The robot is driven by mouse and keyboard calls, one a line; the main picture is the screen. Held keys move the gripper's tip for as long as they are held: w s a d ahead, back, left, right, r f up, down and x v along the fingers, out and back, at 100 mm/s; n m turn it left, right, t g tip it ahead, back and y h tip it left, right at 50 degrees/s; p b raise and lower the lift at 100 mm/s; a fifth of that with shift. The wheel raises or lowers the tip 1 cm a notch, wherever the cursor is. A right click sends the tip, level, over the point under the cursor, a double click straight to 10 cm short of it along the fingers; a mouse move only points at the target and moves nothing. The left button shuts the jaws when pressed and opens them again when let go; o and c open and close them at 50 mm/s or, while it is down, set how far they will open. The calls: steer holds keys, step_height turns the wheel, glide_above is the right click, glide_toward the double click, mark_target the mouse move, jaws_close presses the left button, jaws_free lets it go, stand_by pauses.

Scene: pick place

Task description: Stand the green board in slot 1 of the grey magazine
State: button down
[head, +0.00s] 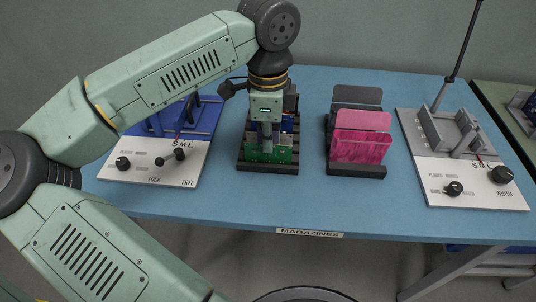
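The green board (283,155) stands upright in a dark rack (268,169) near the middle of the blue table. My gripper (267,143) points straight down over this rack, its tip overlapping the top of the green board. The fingers are too small and hidden to show whether they are closed on it. The grey magazine (433,129) stands at the right on a white panel with S, M, L marks and knobs. I see no board in it. Its slot numbers are not readable.
A second dark rack (357,171) holds pink boards (361,147) and grey boards (357,96) between my gripper and the grey magazine. A blue magazine (203,121) on a white panel (183,173) is at the left, partly behind my arm. A thin pole (463,43) rises behind the grey magazine.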

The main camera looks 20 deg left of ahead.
steer(key=shift+r+p, duration=1.65)
steer(key=shift+r, duration=1.85)
